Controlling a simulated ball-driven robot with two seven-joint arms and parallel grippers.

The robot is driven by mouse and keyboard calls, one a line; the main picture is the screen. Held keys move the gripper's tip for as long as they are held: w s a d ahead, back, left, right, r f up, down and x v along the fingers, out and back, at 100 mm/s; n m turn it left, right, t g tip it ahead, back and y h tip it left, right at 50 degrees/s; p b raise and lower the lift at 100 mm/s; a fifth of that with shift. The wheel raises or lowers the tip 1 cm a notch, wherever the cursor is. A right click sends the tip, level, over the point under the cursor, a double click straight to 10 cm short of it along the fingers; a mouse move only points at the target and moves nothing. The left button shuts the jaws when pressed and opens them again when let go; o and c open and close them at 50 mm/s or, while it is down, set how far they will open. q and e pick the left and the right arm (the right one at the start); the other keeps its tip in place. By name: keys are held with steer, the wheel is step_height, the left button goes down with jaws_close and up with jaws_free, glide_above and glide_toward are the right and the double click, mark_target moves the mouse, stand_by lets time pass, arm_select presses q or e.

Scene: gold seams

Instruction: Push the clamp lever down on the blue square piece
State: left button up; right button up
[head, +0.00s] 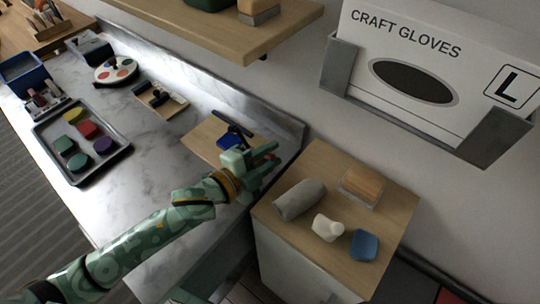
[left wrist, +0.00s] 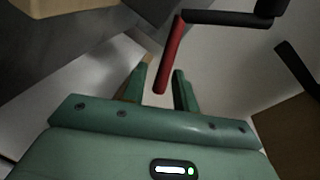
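The blue square piece (head: 229,141) lies on a wooden board (head: 202,137) near the counter's right end, under the dark toggle clamp (head: 238,128). My left gripper (head: 268,158) is beside the clamp, over the board's right side, and partly hides it. In the left wrist view the clamp's red lever handle (left wrist: 169,60) runs between the two spread fingers (left wrist: 160,90). Both fingers look apart from it. The black clamp bar (left wrist: 230,18) shows behind the handle. The blue piece does not show in the left wrist view. My right gripper is out of view.
A grey tray (head: 44,146) with several coloured pieces is at the left. A second clamp board (head: 160,98) and a round palette (head: 115,69) stand behind. A wooden cabinet top (head: 310,235) holds a grey roll, a white item and a blue item. A shelf (head: 220,38) hangs above.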

arm_select(q)
steer(key=shift+w+d, duration=0.1)
jaws_close()
